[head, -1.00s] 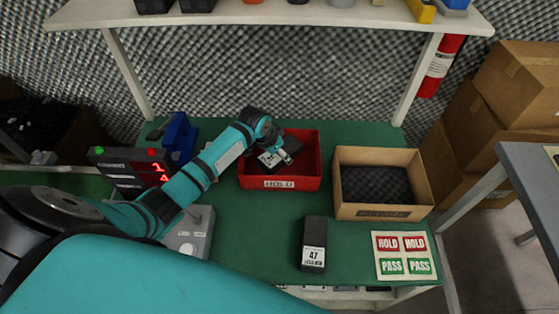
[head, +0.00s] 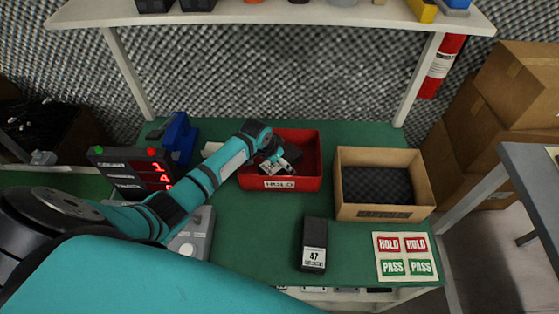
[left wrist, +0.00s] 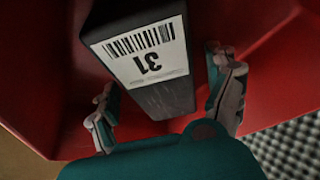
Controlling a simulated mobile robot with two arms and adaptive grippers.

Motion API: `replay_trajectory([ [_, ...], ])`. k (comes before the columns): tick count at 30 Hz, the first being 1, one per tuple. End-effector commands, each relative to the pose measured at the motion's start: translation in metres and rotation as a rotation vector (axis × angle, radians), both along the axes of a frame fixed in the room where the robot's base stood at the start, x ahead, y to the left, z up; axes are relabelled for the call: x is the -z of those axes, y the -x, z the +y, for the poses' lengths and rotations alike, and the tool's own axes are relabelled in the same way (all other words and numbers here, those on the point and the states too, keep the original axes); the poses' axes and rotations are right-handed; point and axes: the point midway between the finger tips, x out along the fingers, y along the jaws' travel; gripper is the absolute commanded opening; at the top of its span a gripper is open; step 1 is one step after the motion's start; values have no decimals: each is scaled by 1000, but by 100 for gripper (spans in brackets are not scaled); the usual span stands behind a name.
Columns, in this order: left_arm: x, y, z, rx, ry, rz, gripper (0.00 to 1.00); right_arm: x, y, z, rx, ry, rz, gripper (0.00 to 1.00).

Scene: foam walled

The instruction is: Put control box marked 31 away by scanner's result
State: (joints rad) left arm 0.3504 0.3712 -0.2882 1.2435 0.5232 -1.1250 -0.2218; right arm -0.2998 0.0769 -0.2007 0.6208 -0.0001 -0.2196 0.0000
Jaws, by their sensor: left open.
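The dark control box marked 31 (left wrist: 165,98) is inside the red bin (head: 307,183) labelled HOLD, its white barcode label facing the left wrist camera. In the head view it is partly hidden by my left gripper (head: 279,160). In the left wrist view my left gripper (left wrist: 168,95) is open, with one finger on each side of the box. Gaps show between the fingers and the box. A display unit (head: 128,168) with red digits, a green lamp and a red lamp stands at the left, partly covered by my arm. My right gripper is not visible.
A dark box marked 47 (head: 315,235) lies on the green table (head: 250,235). A foam-lined cardboard box (head: 385,213) is right of the red bin. A HOLD/PASS card (head: 404,257) lies at the right front. A shelf (head: 230,14) spans above.

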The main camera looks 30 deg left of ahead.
Motion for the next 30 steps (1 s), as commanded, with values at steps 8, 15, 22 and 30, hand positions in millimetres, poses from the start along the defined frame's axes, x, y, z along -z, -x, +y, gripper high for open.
replay_trajectory([
  [8,-7,1,1,0,-1,0,88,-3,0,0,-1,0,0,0],
  [15,-50,17,7,2,-2,-3,88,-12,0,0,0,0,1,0],
  [22,-92,34,12,1,-2,-2,88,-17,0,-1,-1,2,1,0],
  [30,-113,43,15,0,0,0,88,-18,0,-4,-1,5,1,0],
])
